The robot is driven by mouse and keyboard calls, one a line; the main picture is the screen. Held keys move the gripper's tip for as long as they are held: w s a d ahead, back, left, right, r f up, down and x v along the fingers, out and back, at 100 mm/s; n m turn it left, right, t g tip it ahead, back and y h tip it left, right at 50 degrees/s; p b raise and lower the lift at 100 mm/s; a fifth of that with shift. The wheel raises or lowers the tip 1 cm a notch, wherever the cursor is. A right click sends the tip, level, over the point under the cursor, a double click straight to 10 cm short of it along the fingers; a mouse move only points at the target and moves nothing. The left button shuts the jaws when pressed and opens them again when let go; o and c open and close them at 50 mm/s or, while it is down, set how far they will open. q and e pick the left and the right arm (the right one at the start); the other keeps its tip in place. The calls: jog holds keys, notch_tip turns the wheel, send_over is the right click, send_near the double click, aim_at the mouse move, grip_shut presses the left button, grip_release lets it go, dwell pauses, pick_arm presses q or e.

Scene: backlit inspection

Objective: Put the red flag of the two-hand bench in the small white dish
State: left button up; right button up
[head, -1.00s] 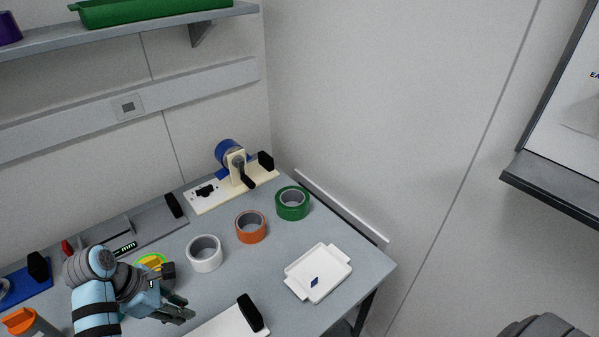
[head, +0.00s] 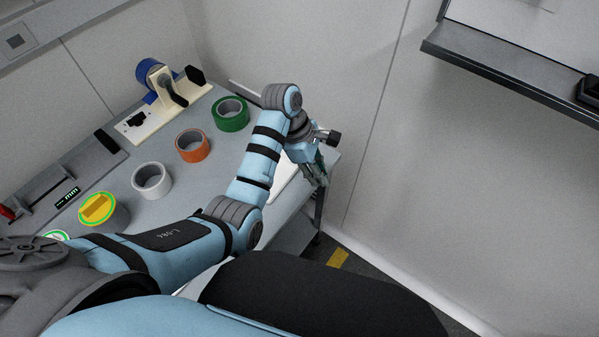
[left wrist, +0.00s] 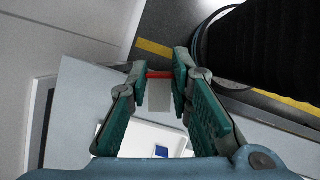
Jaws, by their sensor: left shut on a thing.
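My left gripper (head: 318,172) reaches over the right edge of the table in the head view. In the left wrist view its fingertips (left wrist: 161,76) are shut on the red flag (left wrist: 160,74), which shows as a thin red strip between them. A pale grey patch shows just below the strip; I cannot tell if it belongs to the flag. The small white dish (left wrist: 138,135) lies beyond and below the fingers, with a small blue flag (left wrist: 161,151) in it. In the head view the dish (head: 286,181) is mostly hidden behind my left arm. My right gripper is not in view.
On the table are green tape (head: 231,113), orange tape (head: 193,146), white tape (head: 152,181) and yellow tape (head: 98,208). A cream stand with a blue roll (head: 149,72) is at the back. A dark wall shelf (head: 510,82) juts out upper right.

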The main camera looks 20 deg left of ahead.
pick_arm(q)
jog(key=w+a+r+n+t+y+p, duration=0.1)
jog(key=w+a+r+n+t+p, duration=0.15)
jog(key=a+r+n, duration=0.45)
jog(key=w+a+r+n+t+y+p, duration=0.1)
jog(key=w+a+r+n+p, duration=0.15)
jog(key=a, duration=0.85)
jog(key=shift+n, duration=0.35)
jog(key=f+b, duration=0.1)
jog(key=f, duration=0.5)
jog(key=f+b, duration=0.2)
jog(key=f, duration=0.5)
jog(key=f+b, duration=0.2)
jog(key=f, duration=0.5)
jog(key=shift+w+d, duration=0.1)
jog(key=shift+w, duration=0.2)
jog(key=o, duration=0.7)
jog(key=shift+f, duration=0.1)
